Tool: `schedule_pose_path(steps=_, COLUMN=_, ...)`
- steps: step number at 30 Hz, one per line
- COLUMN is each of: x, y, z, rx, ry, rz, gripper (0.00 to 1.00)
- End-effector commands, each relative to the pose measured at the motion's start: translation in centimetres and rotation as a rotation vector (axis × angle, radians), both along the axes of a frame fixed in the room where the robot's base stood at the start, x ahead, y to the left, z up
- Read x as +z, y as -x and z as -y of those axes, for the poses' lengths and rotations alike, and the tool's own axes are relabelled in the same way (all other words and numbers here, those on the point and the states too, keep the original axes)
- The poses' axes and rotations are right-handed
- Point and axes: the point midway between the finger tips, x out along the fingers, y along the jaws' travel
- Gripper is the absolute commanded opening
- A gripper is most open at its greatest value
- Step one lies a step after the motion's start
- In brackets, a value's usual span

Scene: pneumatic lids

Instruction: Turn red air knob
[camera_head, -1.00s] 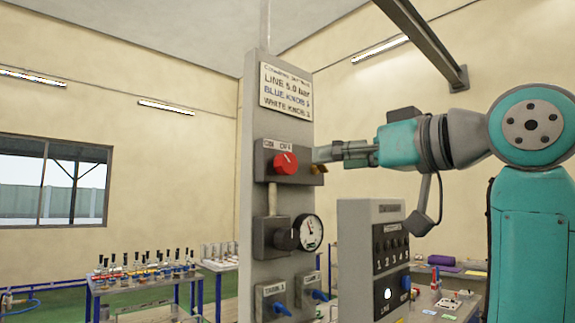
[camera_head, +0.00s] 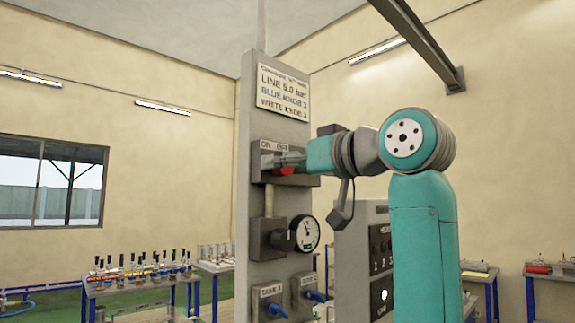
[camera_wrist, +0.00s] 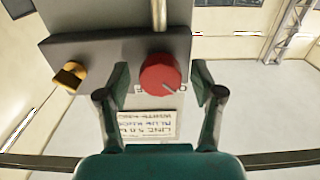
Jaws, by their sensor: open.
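The red air knob (camera_wrist: 160,76) sits on a grey box (camera_wrist: 80,48) on the panel. In the wrist view it lies between my two open fingers, with a gap on each side. In the head view the red knob (camera_head: 284,171) is partly hidden behind my gripper (camera_head: 286,161), which points left at the box under the ON/OFF label.
A brass fitting (camera_wrist: 70,77) sticks out of the box beside the knob. Below are a pressure gauge (camera_head: 306,233) and two blue knobs (camera_head: 314,295). A control box (camera_head: 365,265) stands right of the panel. A bench with bottles (camera_head: 140,275) is at the left.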

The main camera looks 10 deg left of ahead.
Motion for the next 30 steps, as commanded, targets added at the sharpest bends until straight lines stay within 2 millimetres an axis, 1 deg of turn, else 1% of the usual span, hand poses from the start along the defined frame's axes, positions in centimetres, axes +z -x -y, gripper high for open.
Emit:
schedule_pose_path(steps=5, x=0.01, y=0.00, z=-0.01, rx=0.000, ry=0.000, rz=0.000, gripper=0.67)
schedule_pose_path(steps=6, x=0.01, y=0.01, z=-0.01, rx=0.000, ry=0.000, rz=0.000, gripper=0.62)
schedule_pose_path(steps=8, x=0.01, y=0.01, z=-0.01, rx=0.000, ry=0.000, rz=0.000, gripper=0.47)
schedule_pose_path(steps=9, x=0.01, y=0.01, z=-0.01, rx=0.000, ry=0.000, rz=0.000, gripper=0.37)
schedule_pose_path(steps=11, x=0.01, y=0.01, z=-0.01, rx=0.000, ry=0.000, rz=0.000, gripper=0.22)
schedule_pose_path(steps=12, x=0.01, y=0.01, z=-0.01, rx=0.000, ry=0.000, rz=0.000, gripper=0.12)
schedule_pose_path(steps=13, x=0.01, y=0.01, z=-0.01, rx=0.000, ry=0.000, rz=0.000, gripper=0.07)
schedule_pose_path(steps=23, x=0.00, y=0.01, z=0.00, rx=0.001, ry=-0.024, rz=-0.031, gripper=0.07)
schedule_pose_path(steps=30, x=0.00, y=0.01, z=-0.01, rx=0.001, ry=-0.108, rz=-0.139, gripper=0.07)
